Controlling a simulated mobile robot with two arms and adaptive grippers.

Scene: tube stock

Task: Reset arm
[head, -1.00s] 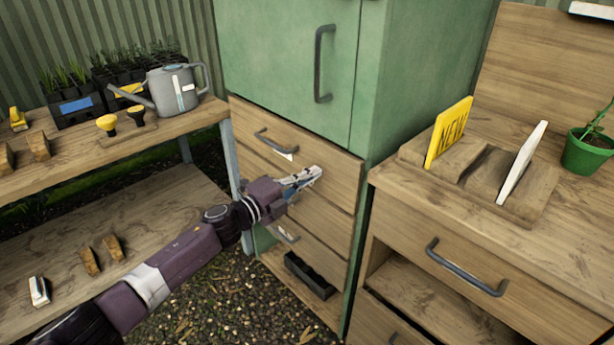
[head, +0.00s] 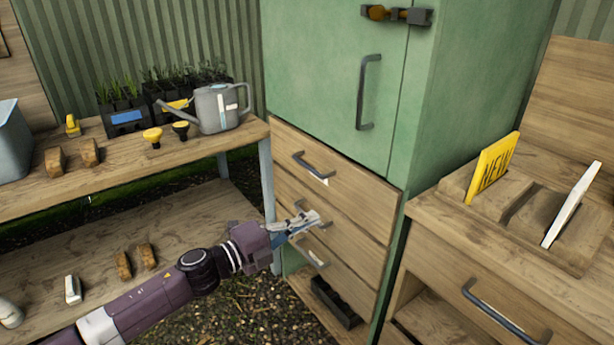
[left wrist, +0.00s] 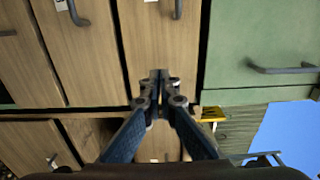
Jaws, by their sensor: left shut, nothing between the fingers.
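My left arm comes in from the lower left in the head view. Its gripper (head: 312,219) is shut and empty, in front of the wooden drawers (head: 345,184) under the green cabinet (head: 330,85). The gripper overlaps the middle drawer's handle in this view; I cannot tell whether it touches. In the left wrist view the gripper's fingertips (left wrist: 160,80) are together with nothing between them, and drawer fronts (left wrist: 95,50) lie beyond. All the drawers that show look closed. My right gripper is in neither view.
At the left a wooden bench (head: 100,182) bears a watering can (head: 218,108) and seedling trays (head: 125,122).

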